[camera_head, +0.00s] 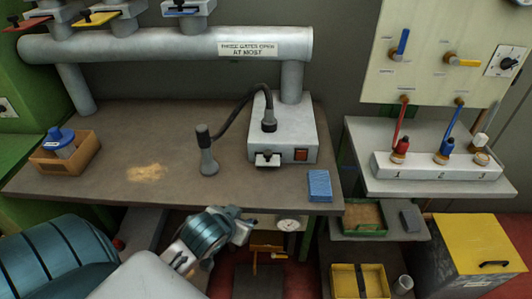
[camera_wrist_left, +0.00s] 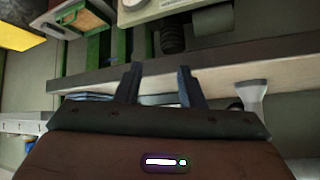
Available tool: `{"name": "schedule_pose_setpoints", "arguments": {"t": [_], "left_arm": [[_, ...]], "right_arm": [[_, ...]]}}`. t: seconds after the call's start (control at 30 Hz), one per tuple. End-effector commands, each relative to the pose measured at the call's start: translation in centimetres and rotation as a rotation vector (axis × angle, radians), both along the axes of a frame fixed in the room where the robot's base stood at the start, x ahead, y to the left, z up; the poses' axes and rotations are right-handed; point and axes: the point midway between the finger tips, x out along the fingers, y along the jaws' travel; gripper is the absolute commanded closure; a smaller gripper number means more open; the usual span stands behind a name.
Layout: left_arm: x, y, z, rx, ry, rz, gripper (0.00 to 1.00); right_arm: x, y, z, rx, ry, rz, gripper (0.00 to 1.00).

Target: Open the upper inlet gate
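Gates with coloured slide plates sit on top of the grey pipe (camera_head: 170,48): a red one (camera_head: 28,24), a yellow one (camera_head: 95,18) and a blue one (camera_head: 182,11). A sign (camera_head: 248,49) on the pipe reads something like "those gates open at most". I cannot tell which is the upper inlet gate. My left gripper (camera_head: 244,226) is in front of the bench's front edge, low and away from these gates. In the left wrist view its two fingers (camera_wrist_left: 160,72) stand apart with nothing between them. My right gripper is not in view.
The bench (camera_head: 110,130) holds a wooden box (camera_head: 65,153), a grey machine (camera_head: 285,125) with a hose, and a blue block (camera_head: 319,185). A panel (camera_head: 440,25) with a blue lever (camera_head: 401,45) and a yellow lever (camera_head: 462,62) hangs at right. Below is a yellow-handled part (camera_head: 268,253).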

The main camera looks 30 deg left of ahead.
Motion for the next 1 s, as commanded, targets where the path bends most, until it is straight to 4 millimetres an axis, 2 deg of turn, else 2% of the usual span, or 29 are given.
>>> {"name": "schedule_pose_setpoints", "arguments": {"t": [0.03,0.2,0.33,0.43,0.57,1.0], "left_arm": [[1.6,0.7,1.3,0.004,-0.059,0.005,0.65],[5.7,2.0,5.4,-0.016,-0.236,0.02,0.65],[8.1,2.7,8.4,-0.036,-0.347,0.022,0.65],[9.2,3.0,9.7,-0.049,-0.398,0.021,0.65],[10.5,3.3,9.7,-0.057,-0.413,0.024,0.65],[17.5,4.4,6.8,-0.056,-0.41,0.023,0.65]], "right_arm": [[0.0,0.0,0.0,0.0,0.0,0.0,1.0],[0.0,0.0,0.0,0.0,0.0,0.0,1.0],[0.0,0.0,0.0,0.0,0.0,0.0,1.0],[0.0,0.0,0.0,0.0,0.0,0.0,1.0],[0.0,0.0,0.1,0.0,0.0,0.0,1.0],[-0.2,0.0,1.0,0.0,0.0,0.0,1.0]]}}
